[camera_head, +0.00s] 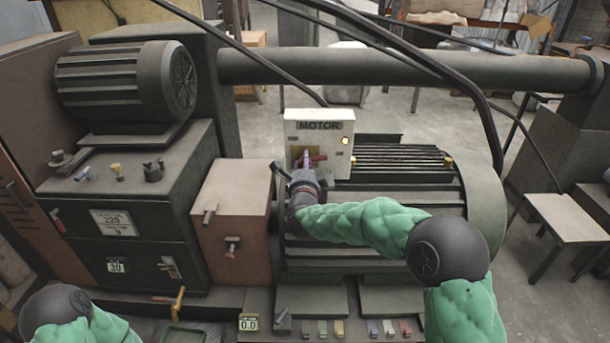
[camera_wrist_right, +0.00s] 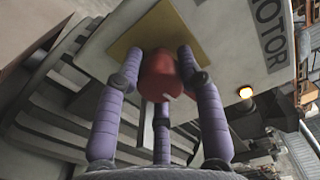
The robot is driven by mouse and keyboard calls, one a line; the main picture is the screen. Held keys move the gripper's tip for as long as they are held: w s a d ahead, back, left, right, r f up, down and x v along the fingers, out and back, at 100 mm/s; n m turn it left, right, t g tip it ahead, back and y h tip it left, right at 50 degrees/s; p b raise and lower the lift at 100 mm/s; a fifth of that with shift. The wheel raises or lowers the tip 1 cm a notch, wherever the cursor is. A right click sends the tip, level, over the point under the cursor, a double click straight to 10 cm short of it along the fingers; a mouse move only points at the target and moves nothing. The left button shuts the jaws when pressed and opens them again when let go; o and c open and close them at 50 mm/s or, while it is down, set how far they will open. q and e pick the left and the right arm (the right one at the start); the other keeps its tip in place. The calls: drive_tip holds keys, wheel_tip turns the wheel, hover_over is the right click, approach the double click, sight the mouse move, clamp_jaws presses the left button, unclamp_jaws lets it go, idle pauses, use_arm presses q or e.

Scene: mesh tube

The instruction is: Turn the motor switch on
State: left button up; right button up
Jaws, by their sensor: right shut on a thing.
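The motor switch box (camera_head: 336,122) is a pale panel labelled MOTOR on top of the large motor, and it also fills the upper part of the right wrist view (camera_wrist_right: 222,22). Its red switch handle (camera_head: 318,158) stands out from a yellowish plate (camera_wrist_right: 140,45). My right gripper (camera_head: 304,163) is at the handle, and in the right wrist view its purple fingers (camera_wrist_right: 165,85) close around the red handle (camera_wrist_right: 158,74). The fingers hide part of the handle. My left gripper is out of view.
Left of the box stand a dark cabinet with dials (camera_head: 120,185) and a brown box with small levers (camera_head: 232,215). A thick horizontal pipe (camera_head: 430,68) runs behind, and black cables (camera_head: 455,75) hang above the motor. Small coloured blocks (camera_head: 390,327) line the front.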

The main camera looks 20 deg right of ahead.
drive_tip(key=shift+a+f+m+b, duration=0.1)
drive_tip(key=shift+f+m+b, duration=0.05)
drive_tip(key=shift+m+b, duration=0.55)
drive_tip(key=o, duration=1.2)
drive_tip(key=shift+c, duration=0.2)
drive_tip(key=v, duration=1.2)
